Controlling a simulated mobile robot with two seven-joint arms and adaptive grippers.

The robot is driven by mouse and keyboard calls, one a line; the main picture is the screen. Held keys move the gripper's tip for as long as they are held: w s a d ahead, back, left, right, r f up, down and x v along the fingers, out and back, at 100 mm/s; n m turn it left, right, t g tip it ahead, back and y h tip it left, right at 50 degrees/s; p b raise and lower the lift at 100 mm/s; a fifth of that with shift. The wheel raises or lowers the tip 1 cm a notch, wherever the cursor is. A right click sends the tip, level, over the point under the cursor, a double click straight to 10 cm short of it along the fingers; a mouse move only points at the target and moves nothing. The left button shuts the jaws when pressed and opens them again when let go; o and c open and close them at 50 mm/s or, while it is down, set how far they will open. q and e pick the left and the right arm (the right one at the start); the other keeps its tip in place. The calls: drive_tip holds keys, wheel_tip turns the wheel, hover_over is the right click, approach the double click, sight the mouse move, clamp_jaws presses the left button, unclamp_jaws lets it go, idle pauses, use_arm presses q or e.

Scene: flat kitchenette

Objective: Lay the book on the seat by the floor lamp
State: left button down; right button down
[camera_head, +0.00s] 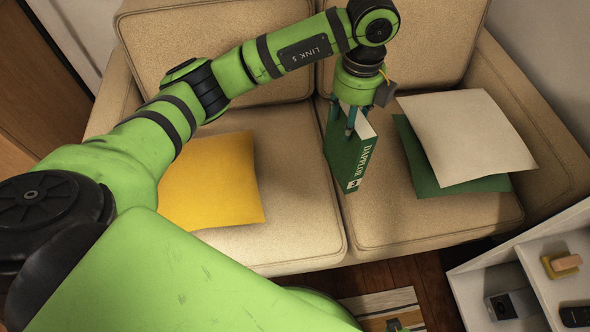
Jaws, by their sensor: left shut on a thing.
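The green book (350,158) with white lettering on its spine hangs upright from my left gripper (352,118), whose fingers are shut on its upper edge. It is in front of the sofa's right seat cushion (388,218), near the gap between the two cushions. I cannot tell whether its lower end touches the seat. The left seat cushion (300,205) lies to the left of the book. I see no floor lamp in this view.
A white shelf (475,290) with small items stands at the lower right. A striped mat (385,303) lies on the floor.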

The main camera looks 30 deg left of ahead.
use_arm(q)
drive_tip(key=s+a+f+n+b, duration=0.1)
drive_tip(key=s+a+f, duration=0.3)
drive_tip(key=a+f, duration=0.6)
drive_tip(key=shift+a+f+n, duration=0.3)
drive_tip(key=shift+f+n, duration=0.3)
drive_tip(key=shift+f, duration=0.25)
drive_tip(key=shift+s, duration=0.1)
drive_tip(key=shift+f, duration=0.2)
drive_tip(key=c, duration=0.5)
unclamp_jaws()
drive_tip(key=shift+c, duration=0.2)
wheel_tip(320, 180, up, 12)
drive_tip(key=p, duration=0.1)
drive_tip(key=shift+r, duration=0.15)
